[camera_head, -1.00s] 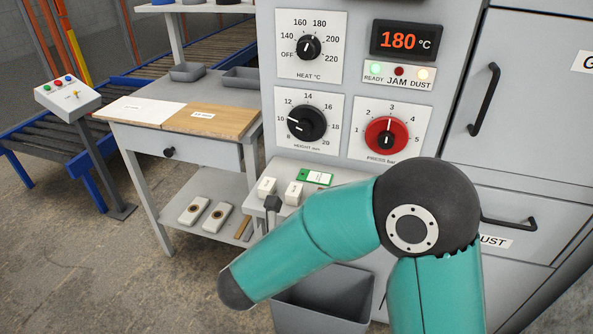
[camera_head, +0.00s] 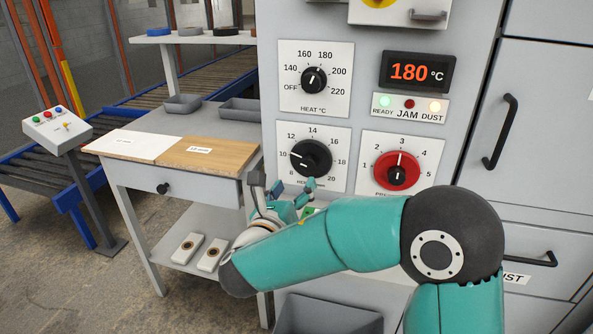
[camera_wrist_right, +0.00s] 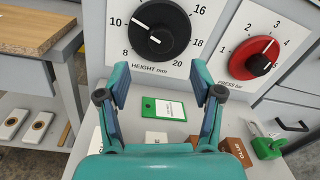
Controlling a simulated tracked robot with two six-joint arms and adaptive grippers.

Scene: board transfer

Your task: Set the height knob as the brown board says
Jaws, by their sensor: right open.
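The height knob (camera_head: 311,159) is black on a white plate, its white pointer at about 10. It also shows in the right wrist view (camera_wrist_right: 163,35), pointing toward 10. The brown board (camera_head: 232,154) lies on the side table with a small white label, too small to read. My right gripper (camera_head: 284,186) is open and empty, just below the height plate in the head view. In the right wrist view its two fingers (camera_wrist_right: 160,82) stand apart below the knob, not touching it. My left gripper is not in view.
The red press knob (camera_head: 398,171) is right of the height knob, and the heat knob (camera_head: 314,80) is above. A green tag (camera_wrist_right: 163,109) lies on the shelf below the panel, with a brown block (camera_wrist_right: 232,150) to its right. A grey bin (camera_head: 330,316) stands below.

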